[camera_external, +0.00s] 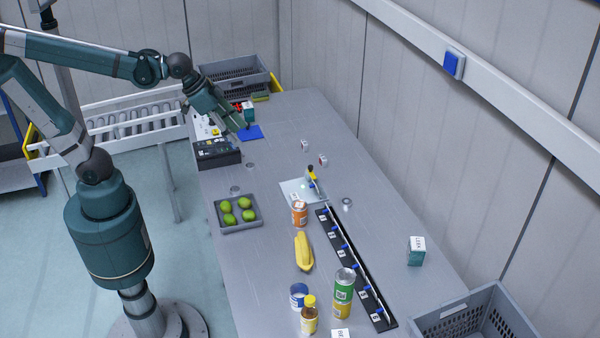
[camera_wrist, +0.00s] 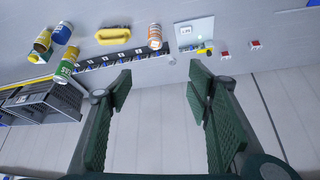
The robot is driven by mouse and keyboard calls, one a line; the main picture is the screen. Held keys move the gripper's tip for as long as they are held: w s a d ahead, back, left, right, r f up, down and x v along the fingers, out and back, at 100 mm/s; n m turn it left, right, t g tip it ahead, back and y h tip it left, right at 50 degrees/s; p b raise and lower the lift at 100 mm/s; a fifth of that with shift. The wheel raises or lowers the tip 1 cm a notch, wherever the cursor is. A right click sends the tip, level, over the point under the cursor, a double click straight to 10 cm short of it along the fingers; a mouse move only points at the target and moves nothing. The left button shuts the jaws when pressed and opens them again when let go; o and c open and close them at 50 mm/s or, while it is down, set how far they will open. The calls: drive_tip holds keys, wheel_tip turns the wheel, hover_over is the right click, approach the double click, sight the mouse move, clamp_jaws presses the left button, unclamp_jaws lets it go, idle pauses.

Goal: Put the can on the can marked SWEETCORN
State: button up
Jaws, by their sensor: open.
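A green can (camera_external: 344,286) with a silver top appears stacked upright on a yellow can (camera_external: 342,306) near the table's front; both show in the wrist view, green (camera_wrist: 63,75) and yellow (camera_wrist: 70,54). An orange can (camera_external: 299,216) stands alone farther back, also in the wrist view (camera_wrist: 154,38). A blue-and-white can (camera_external: 298,297) stands left of the stack. I cannot read SWEETCORN on any can. My gripper (camera_external: 240,123) is open and empty above the far left of the table, well away from the cans; its spread fingers show in the wrist view (camera_wrist: 160,80).
A teal box (camera_external: 416,252) is at right. Grey crate (camera_external: 480,308) stands at front right. The far right table is mostly clear.

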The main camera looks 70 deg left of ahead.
drive_tip(key=s+a+f+n+t+y, duration=0.1)
drive_tip(key=s+a+f+n, duration=0.2)
drive_tip(key=s+a, duration=0.6)
drive_tip(key=shift+s+f, duration=0.2)
drive_tip(key=shift+s, duration=0.35)
